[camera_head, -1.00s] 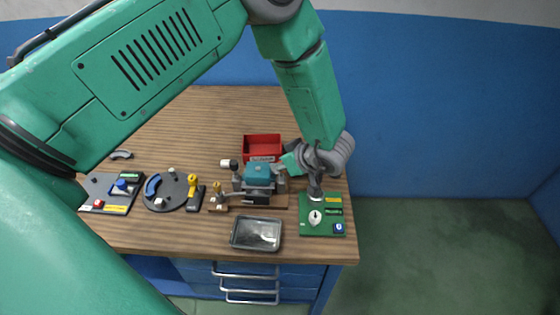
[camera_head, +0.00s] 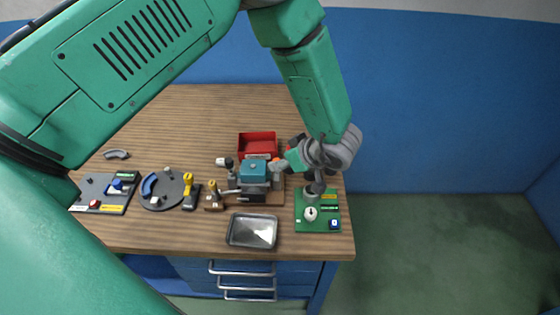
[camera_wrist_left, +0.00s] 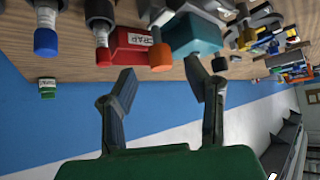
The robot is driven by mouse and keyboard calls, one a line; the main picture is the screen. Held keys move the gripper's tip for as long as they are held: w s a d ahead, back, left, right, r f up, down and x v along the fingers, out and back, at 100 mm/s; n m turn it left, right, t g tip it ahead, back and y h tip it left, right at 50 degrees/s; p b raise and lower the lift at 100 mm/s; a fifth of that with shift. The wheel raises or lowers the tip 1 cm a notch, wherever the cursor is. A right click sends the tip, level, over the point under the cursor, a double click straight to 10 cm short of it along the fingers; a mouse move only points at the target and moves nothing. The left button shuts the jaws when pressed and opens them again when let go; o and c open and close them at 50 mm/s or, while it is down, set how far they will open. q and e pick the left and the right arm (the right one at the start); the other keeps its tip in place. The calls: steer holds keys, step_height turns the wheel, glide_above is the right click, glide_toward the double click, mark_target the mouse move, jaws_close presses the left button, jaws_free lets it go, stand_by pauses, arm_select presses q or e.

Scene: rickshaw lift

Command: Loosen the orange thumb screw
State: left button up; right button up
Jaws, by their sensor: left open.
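The orange thumb screw (camera_wrist_left: 160,57) shows in the left wrist view as an orange cylinder on a grey stem beside the teal block (camera_wrist_left: 192,35). In the head view a small orange spot (camera_head: 275,160) shows at the right side of the teal-topped device (camera_head: 253,172). My left gripper (camera_wrist_left: 163,75) is open, with its two dark fingers spread. In the wrist view the orange screw appears between the fingertips and beyond them. I see no contact. In the head view my left gripper (camera_head: 284,163) is just right of the device. My right gripper is not in view.
A red bin (camera_head: 257,144) stands behind the device. A metal tray (camera_head: 252,231) lies in front. A green panel (camera_head: 318,222) with knobs is at the right edge of the wooden bench. A round dark plate (camera_head: 164,192) and a grey panel (camera_head: 92,206) lie left.

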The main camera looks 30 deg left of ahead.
arm_select(q)
steer(key=v, duration=0.9)
steer(key=shift+d, duration=0.4)
steer(key=shift+a+f, duration=0.15)
steer(key=shift+a, duration=0.1)
